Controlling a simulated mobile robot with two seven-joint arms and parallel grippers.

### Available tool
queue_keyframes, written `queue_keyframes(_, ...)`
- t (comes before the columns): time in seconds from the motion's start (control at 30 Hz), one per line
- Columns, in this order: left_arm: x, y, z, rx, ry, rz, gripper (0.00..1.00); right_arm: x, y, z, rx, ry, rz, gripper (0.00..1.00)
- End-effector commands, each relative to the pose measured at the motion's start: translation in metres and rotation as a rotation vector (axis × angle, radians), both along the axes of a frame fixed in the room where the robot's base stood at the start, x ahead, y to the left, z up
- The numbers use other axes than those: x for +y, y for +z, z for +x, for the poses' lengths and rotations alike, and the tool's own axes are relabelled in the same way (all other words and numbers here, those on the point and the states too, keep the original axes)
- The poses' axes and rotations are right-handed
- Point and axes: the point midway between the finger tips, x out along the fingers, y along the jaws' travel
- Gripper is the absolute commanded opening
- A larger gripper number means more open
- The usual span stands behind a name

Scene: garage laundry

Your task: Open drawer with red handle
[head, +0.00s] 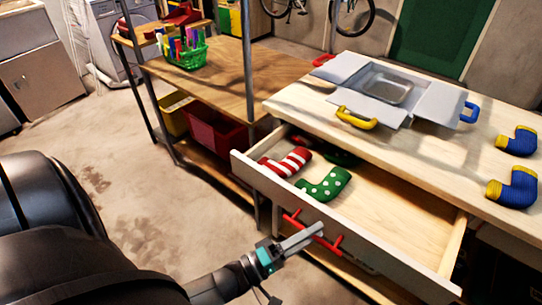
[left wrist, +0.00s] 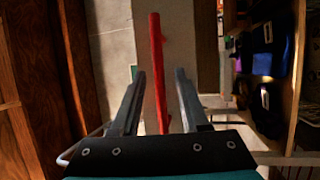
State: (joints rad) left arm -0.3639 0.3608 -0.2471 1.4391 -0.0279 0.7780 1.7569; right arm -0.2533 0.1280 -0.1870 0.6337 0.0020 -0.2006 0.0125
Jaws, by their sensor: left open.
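A red bar handle (head: 335,243) shows low on the front of the wooden workbench. Just above it, a drawer (head: 400,199) stands pulled out, with stockings inside. I cannot tell whether the handle is on this open drawer's front or on a front below it. My left gripper (head: 318,231) is at the handle and covers part of it. In the left wrist view, the red handle (left wrist: 157,70) runs between the two spread fingers of my left gripper (left wrist: 158,75), against a pale panel. Touch cannot be told. My right gripper is not in view.
A red-and-white striped stocking (head: 287,162) and a green dotted stocking (head: 324,184) lie in the open drawer. The benchtop holds an open metal box (head: 385,85) and blue stockings (head: 514,188). A shelf unit (head: 225,75) stands left. The concrete floor (head: 120,165) is clear.

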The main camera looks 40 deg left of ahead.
Motion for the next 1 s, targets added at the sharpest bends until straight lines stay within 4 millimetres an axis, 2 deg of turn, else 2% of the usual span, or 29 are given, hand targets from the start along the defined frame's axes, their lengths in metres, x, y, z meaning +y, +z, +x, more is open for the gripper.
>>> queue_keyframes(0.17,0.009,-0.005,-0.019,0.007,-0.001,0.002,0.45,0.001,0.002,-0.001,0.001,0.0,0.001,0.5)
queue_keyframes(0.6,0.051,-0.023,-0.109,0.006,0.0,0.003,0.45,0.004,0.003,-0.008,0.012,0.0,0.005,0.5)
queue_keyframes(0.8,0.061,-0.027,-0.13,0.002,0.0,0.002,0.45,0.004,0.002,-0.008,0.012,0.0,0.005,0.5)
queue_keyframes(1.0,0.063,-0.028,-0.135,0.0,0.0,0.001,0.45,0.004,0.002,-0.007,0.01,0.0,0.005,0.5)
